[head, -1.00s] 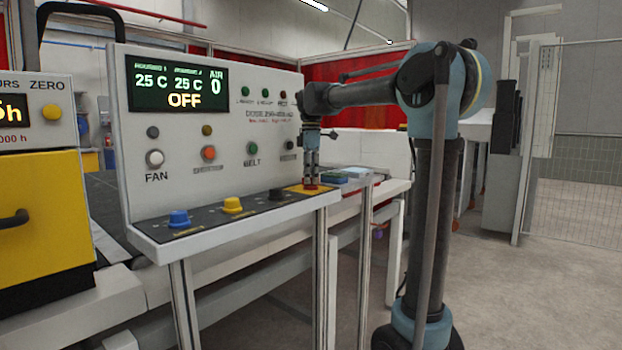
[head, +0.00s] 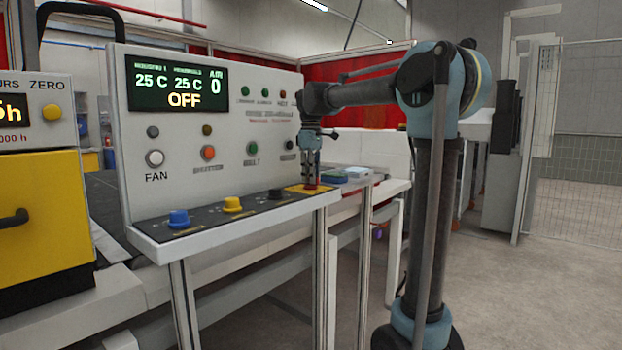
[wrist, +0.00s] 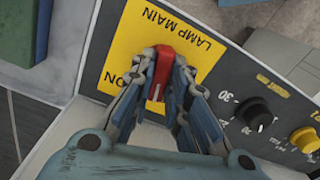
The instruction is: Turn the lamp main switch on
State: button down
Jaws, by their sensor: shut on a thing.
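The lamp main switch is a red handle (wrist: 161,72) on a yellow plate (wrist: 128,48) marked LAMP MAIN and ON in the wrist view. The red handle stands roughly upright in that picture. My gripper (wrist: 162,78) is shut on the red handle, with one finger on each side of it. In the head view my gripper (head: 311,184) points straight down onto the yellow plate at the right end of the console's sloped panel. The fingers hide most of the switch there. The console display (head: 164,84) reads 25 C, 25 C, AIR 0 and OFF.
Beside the switch are a black knob (head: 276,193), a yellow knob (head: 233,204) and a blue knob (head: 179,218). The upright console face (head: 225,125) with buttons rises behind. A green and blue item (head: 335,177) lies just right of the panel. The floor at right is clear.

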jog(key=m, duration=0.6)
jog(key=shift+w, duration=0.15)
jog(key=m, duration=0.5)
jog(key=shift+m, duration=0.5)
jog(key=c, duration=1.6)
grip_release()
jog(key=shift+o, duration=0.2)
notch_tip(320, 180, up, 12)
jog(key=shift+f, duration=0.1)
